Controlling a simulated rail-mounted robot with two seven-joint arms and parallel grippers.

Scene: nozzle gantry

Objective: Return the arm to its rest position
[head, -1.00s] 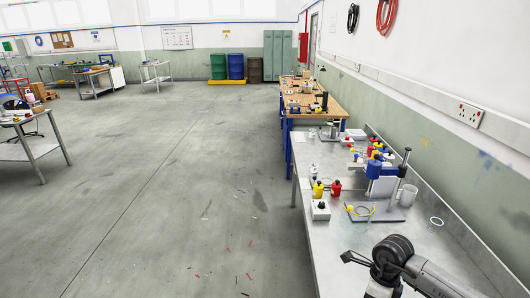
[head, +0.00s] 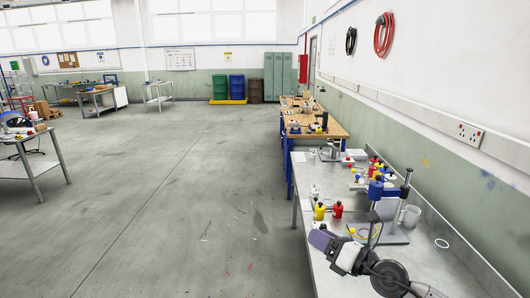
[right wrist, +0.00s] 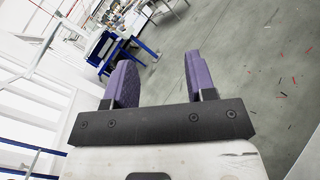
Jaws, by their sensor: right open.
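My right arm comes in at the lower right of the head view, over the near end of the steel bench (head: 440,262). Its gripper (head: 322,240) points to the left, near the bench's left edge. In the right wrist view the two purple fingers of this gripper (right wrist: 154,80) stand apart with nothing between them. Past the fingers that view shows grey floor and a blue-framed bench. My left gripper is in neither view now.
A white ring (head: 442,243) lies at right. The floor at left (head: 170,210) is clear.

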